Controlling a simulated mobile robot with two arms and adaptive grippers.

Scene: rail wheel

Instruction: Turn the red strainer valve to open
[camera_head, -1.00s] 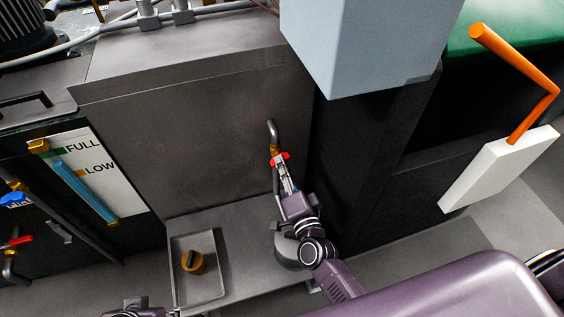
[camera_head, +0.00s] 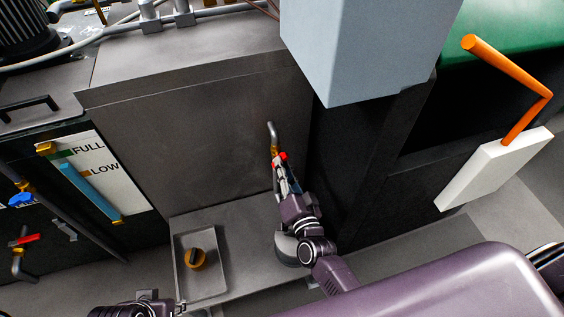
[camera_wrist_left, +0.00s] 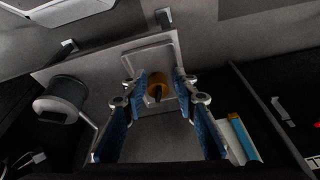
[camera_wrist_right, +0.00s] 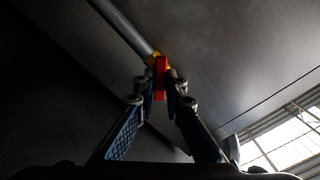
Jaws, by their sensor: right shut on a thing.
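The red valve handle (camera_head: 281,156) sits on a pipe with a brass fitting (camera_head: 275,148), in front of the grey metal panel. My right gripper (camera_head: 282,165) is shut on this handle from below. The right wrist view shows the red handle (camera_wrist_right: 160,78) upright between the fingertips, with the yellow fitting (camera_wrist_right: 152,59) and grey pipe (camera_wrist_right: 122,25) behind it. The fingers hide part of the handle. My left gripper (camera_wrist_left: 159,88) is open in the left wrist view, its blue-padded fingers apart and nothing held.
A tray (camera_head: 180,270) with an orange-brown cap (camera_head: 195,259) stands on the low ledge. Another red handle (camera_head: 25,240) and a blue one (camera_head: 21,199) are at the far left. A grey box (camera_head: 365,50) overhangs right of the pipe. A white box with an orange lever (camera_head: 525,120) is further right.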

